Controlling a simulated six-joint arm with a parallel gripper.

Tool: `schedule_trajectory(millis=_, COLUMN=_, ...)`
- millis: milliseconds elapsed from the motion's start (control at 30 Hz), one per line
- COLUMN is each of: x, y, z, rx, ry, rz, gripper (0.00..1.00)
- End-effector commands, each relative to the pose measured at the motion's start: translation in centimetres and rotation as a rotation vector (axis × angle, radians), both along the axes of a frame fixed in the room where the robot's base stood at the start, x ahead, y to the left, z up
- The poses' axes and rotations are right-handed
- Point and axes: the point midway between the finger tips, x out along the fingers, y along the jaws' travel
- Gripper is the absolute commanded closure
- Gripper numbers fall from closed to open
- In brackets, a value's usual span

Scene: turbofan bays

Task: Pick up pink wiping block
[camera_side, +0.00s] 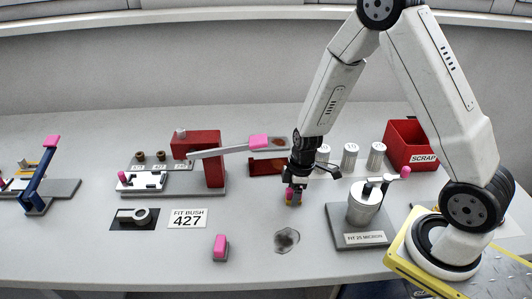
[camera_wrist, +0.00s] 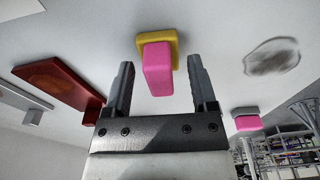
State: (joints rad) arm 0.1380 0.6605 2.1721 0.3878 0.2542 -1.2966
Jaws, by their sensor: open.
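A pink block on a yellow base (camera_wrist: 158,70) lies between the two fingers of my gripper (camera_wrist: 160,66) in the wrist view. The fingers stand apart, with a gap on both sides of the block. In the side view my gripper (camera_side: 296,184) points down over this block (camera_side: 291,197), which is partly hidden by the fingers. A second pink block on a grey base (camera_side: 220,246) stands on the table in front, to the left of my gripper. It also shows at the right of the wrist view (camera_wrist: 247,122).
A dark smudge (camera_side: 286,240) marks the table in front of my gripper. A grey "FIT 25 MICRON" stand (camera_side: 362,238) is to the right. A red press with a pink-handled lever (camera_side: 212,172) stands left. A red SCRAP bin (camera_side: 407,143) is behind right.

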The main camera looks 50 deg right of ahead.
Motion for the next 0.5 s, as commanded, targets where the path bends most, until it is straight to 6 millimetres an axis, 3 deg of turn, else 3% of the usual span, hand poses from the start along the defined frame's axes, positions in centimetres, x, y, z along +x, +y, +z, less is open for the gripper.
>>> schedule_trajectory(millis=67, x=0.00, y=0.00, z=0.01, rx=0.000, ry=0.000, rz=0.000, gripper=0.30)
schedule_trajectory(millis=200, x=-0.01, y=-0.01, z=0.01, rx=0.000, ry=0.000, rz=0.000, gripper=0.74)
schedule_trajectory(millis=300, x=-0.01, y=-0.01, z=0.01, rx=0.000, ry=0.000, rz=0.000, gripper=1.00)
schedule_trajectory(millis=500, x=-0.01, y=-0.01, z=0.01, rx=0.000, ry=0.000, rz=0.000, gripper=1.00)
